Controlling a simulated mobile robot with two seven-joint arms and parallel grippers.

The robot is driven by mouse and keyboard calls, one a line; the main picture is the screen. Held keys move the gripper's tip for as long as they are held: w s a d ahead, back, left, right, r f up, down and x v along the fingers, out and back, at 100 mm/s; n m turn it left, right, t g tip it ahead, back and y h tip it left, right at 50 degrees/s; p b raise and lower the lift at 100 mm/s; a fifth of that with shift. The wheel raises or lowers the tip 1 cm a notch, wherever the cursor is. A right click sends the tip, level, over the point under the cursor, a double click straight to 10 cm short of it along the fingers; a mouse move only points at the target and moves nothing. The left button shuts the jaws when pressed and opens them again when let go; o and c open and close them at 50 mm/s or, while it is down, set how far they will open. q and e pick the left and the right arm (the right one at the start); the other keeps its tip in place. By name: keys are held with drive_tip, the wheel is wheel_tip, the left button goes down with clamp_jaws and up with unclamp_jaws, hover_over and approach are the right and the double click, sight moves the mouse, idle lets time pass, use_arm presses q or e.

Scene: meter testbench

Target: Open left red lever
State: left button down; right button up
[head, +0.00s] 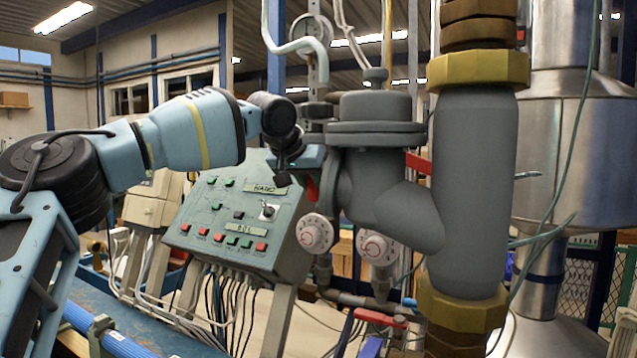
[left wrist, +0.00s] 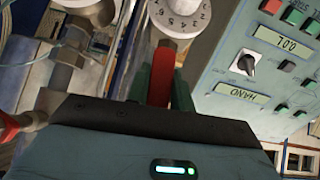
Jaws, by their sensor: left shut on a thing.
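The left red lever (head: 312,190) shows as a small red piece below my left gripper (head: 306,166) in the head view, beside the grey valve body. In the left wrist view the red lever (left wrist: 160,77) stands between the two dark green fingers of my left gripper (left wrist: 162,90), which is shut on it. Most of the lever is hidden in the head view by my gripper and wrist. My right gripper is in neither view.
A thick grey pipe valve (head: 375,150) stands right beside my left gripper. Another red lever (head: 418,163) shows behind it. A control panel (head: 240,215) with buttons is to the left. White numbered dials (head: 315,233) sit below. A red handle (head: 381,318) is lower down.

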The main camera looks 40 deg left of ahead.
use_arm(q)
drive_tip(key=shift+s+a+y, duration=0.1)
drive_tip(key=shift+a+y, duration=0.15)
drive_tip(key=shift+y, duration=0.05)
drive_tip(key=shift+a, duration=0.1)
drive_tip(key=c, duration=1.2)
unclamp_jaws()
drive_tip(key=v, duration=0.8)
drive_tip(key=shift+f, duration=0.15)
